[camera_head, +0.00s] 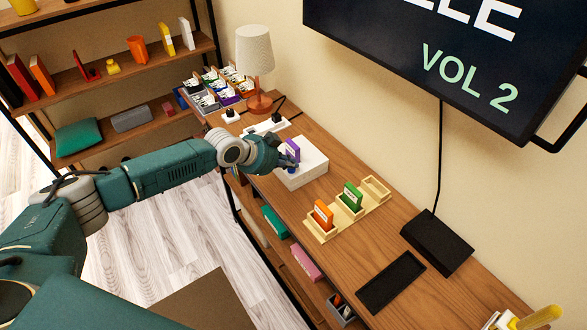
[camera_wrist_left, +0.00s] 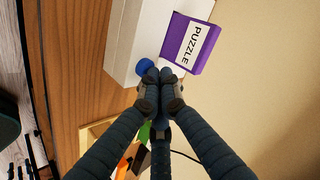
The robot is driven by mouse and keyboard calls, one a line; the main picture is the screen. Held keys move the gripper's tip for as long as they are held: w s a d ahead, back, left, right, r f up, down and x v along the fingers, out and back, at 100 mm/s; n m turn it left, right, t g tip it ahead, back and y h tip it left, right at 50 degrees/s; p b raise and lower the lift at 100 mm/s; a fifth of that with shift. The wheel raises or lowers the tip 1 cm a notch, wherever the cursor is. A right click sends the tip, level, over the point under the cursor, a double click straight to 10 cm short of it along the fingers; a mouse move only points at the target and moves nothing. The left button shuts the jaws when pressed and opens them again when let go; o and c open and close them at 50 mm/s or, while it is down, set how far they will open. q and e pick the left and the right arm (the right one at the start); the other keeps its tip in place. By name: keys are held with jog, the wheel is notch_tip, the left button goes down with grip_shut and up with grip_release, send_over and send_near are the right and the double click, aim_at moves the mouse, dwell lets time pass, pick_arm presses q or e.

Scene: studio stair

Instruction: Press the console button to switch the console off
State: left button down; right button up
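The console is a white box (camera_head: 312,168) on the wooden counter, with a purple cartridge (camera_head: 292,150) standing in it. In the left wrist view the cartridge (camera_wrist_left: 190,44) reads "PUZZLE". A round blue button (camera_wrist_left: 144,66) sits on the console (camera_wrist_left: 124,42) beside the cartridge. My left gripper (camera_head: 287,163) is at the near side of the console. In the wrist view its fingers (camera_wrist_left: 160,76) are together with nothing between them, tips right beside the button. I cannot tell whether they touch it. My right gripper is not in view. The wall screen (camera_head: 450,55) is lit and shows "VOL 2".
A wooden rack (camera_head: 322,228) holds an orange cartridge (camera_head: 323,215) and a green cartridge (camera_head: 351,197). A black box (camera_head: 437,240) and a black mat (camera_head: 390,282) lie further right. A lamp (camera_head: 254,55) and a power strip (camera_head: 265,127) stand behind the console.

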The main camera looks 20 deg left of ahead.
aim_at(290, 171)
pick_arm(q)
jog(key=shift+f, duration=0.2)
dwell(0.4)
jog(key=shift+r+p, duration=0.55)
jog(key=shift+r, duration=0.3)
notch_tip(290, 171, up, 5)
jog(key=p, duration=0.4)
dwell(0.6)
